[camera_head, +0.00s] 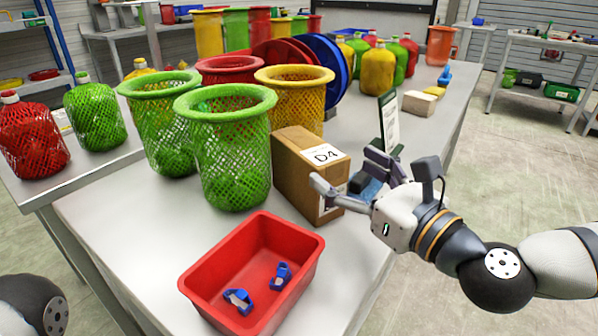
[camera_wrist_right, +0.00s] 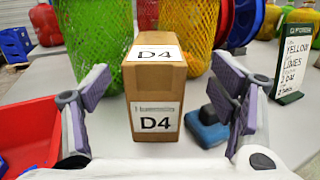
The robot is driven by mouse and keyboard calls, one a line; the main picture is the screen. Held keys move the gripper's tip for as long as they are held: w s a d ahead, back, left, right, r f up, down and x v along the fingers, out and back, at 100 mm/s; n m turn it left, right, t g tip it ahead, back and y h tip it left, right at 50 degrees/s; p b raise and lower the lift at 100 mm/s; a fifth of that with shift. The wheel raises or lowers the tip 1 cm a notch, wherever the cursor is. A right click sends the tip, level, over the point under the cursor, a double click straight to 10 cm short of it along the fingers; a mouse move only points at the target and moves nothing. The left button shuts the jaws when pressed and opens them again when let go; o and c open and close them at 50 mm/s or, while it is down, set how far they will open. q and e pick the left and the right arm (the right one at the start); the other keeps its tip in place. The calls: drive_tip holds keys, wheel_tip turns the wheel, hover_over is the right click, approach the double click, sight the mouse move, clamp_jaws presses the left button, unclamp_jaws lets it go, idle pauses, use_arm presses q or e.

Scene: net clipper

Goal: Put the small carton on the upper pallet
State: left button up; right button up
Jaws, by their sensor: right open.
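A brown carton (camera_head: 300,176) labelled D4 stands upright on the table, beside the front green net basket. In the right wrist view the carton (camera_wrist_right: 153,110) stands between the two fingers, with its labelled face toward me. My right gripper (camera_head: 347,172) is open around the near end of the carton, one finger on each side. In the wrist view both fingers of the gripper (camera_wrist_right: 162,88) show gaps to the carton. My left gripper is out of the picture. I cannot make out an upper pallet in either view.
A red bin (camera_head: 312,252) with blue clippers (camera_head: 238,300) stands at the table's front. Green net baskets (camera_head: 226,160) crowd the carton's left. A blue tool (camera_wrist_right: 207,127) lies right of it. A sign (camera_head: 389,124) stands behind. The table's right edge is near my wrist.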

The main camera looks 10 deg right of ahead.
sight(312, 147)
drive_tip(key=x, duration=0.8)
drive_tip(key=shift+w+a+p, duration=0.2)
drive_tip(key=shift+a+p, duration=0.2)
drive_tip(key=c, duration=1.8)
drive_tip(key=shift+r, duration=0.1)
drive_tip(key=shift+c, duration=0.3)
